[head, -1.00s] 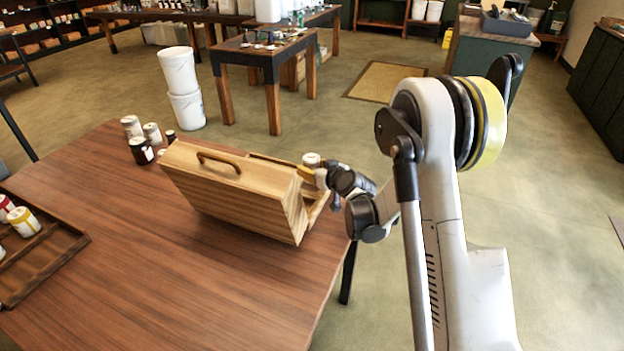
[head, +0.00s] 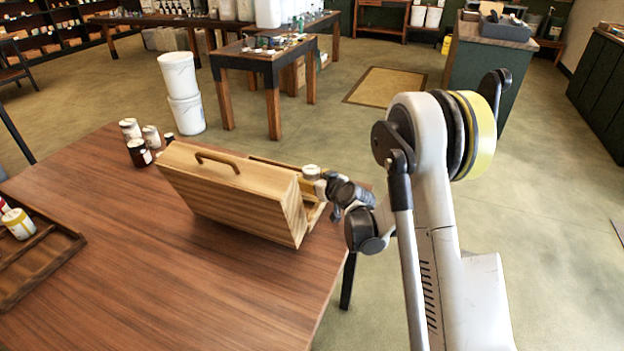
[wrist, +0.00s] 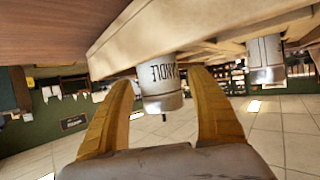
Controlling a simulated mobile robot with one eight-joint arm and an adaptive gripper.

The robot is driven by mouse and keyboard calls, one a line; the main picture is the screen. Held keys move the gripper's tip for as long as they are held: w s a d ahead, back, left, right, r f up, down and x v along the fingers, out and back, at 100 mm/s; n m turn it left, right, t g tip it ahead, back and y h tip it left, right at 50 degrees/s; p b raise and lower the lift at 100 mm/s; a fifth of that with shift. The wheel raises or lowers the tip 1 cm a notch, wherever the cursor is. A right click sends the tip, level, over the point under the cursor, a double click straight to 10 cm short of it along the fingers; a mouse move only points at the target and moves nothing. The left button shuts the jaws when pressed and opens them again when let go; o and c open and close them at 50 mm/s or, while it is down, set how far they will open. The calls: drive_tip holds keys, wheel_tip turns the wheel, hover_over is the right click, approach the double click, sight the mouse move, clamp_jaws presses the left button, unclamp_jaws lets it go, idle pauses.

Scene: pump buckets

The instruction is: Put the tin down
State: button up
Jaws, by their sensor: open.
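The tin (head: 311,172), pale with a white end, is at the right end of the wooden box (head: 299,214), by its open compartment. In the wrist view the tin (wrist: 162,92), with dark lettering, appears upside down against the box's wooden edge (wrist: 150,35). My gripper (wrist: 161,80) is open, with one yellow finger on each side of the tin. Gaps show between the fingers and the tin. In the head view my gripper (head: 321,188) is partly hidden by its own wrist. The tin's base is hidden behind the box's rim.
A second tin (wrist: 265,60) stands farther along in the wrist view. Several jars (head: 140,152) stand behind the box's left end. A divided wooden tray (head: 40,262) with tins lies at the table's left. The table (head: 190,290) is clear in front.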

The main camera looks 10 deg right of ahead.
drive_tip(key=s+a+r+g+p, duration=0.1)
drive_tip(key=s+r+g+p, duration=0.1)
drive_tip(key=s+r, duration=0.75)
drive_tip(key=s+a+r+g+p, duration=0.1)
drive_tip(key=s+r, duration=0.5)
drive_tip(key=s, duration=0.7)
drive_tip(key=s+d+r+m+g+h, duration=0.2)
drive_tip(key=s+g+h, duration=0.1)
drive_tip(key=s, duration=1.6)
drive_tip(key=shift+m, duration=0.3)
